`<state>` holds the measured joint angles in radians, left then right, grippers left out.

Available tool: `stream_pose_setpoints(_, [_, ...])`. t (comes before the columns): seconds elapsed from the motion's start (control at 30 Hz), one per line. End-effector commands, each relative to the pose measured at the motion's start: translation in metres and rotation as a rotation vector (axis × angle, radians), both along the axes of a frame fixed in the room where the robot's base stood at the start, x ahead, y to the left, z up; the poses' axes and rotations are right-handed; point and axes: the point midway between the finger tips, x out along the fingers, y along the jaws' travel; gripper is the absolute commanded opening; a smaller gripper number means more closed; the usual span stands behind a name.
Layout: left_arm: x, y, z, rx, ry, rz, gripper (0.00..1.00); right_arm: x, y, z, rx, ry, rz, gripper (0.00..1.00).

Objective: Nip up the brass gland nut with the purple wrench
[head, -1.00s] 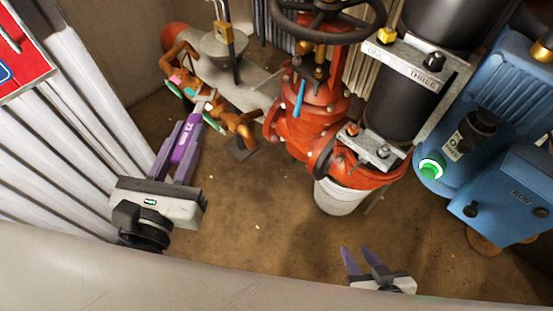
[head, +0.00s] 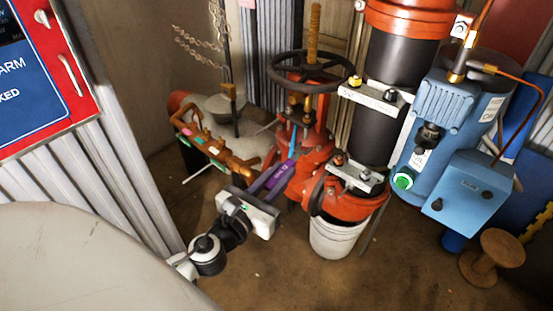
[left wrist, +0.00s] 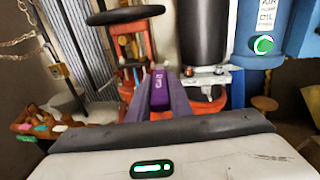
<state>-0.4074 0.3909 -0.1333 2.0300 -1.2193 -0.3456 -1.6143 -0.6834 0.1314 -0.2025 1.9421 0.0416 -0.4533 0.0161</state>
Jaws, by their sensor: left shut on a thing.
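My left gripper (head: 278,177) is shut on the purple wrench (head: 270,181), in front of the red valve (head: 309,165). In the left wrist view the wrench (left wrist: 159,90) lies between the two fingers and points away towards the valve. Its far end is hard to make out against the valve. Small brass parts (head: 293,109) show on the valve below the dark handwheel (head: 305,69); I cannot tell which is the gland nut. They are also small in the left wrist view. I cannot tell whether the wrench touches the valve. My right gripper is out of view.
Orange pipework (head: 215,146) with coloured tags is left of the valve. A white bucket (head: 336,238) stands below the red pipe. The blue pump (head: 437,120) and a wooden spool (head: 492,256) are at right. The floor in front is clear.

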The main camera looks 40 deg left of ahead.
Motion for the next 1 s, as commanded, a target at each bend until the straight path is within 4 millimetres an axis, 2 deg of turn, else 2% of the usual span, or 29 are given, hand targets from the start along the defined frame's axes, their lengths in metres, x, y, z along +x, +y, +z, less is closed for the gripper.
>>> stream_pose_setpoints(0.03, [0.013,0.015,-0.002,0.002,-0.003,0.015,0.0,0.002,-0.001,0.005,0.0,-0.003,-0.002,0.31])
stream_pose_setpoints(0.1, [0.026,0.032,-0.008,0.001,-0.003,0.029,0.0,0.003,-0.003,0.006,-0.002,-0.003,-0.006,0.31])
stream_pose_setpoints(0.27, [0.039,0.053,-0.016,0.0,-0.003,0.047,0.0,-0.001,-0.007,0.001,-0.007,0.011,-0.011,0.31])
stream_pose_setpoints(0.73, [0.039,0.055,-0.016,-0.001,-0.002,0.047,0.0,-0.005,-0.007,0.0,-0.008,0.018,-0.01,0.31])
stream_pose_setpoints(1.0, [0.051,0.056,-0.016,-0.001,-0.003,0.047,0.0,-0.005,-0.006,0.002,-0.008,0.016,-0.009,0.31])
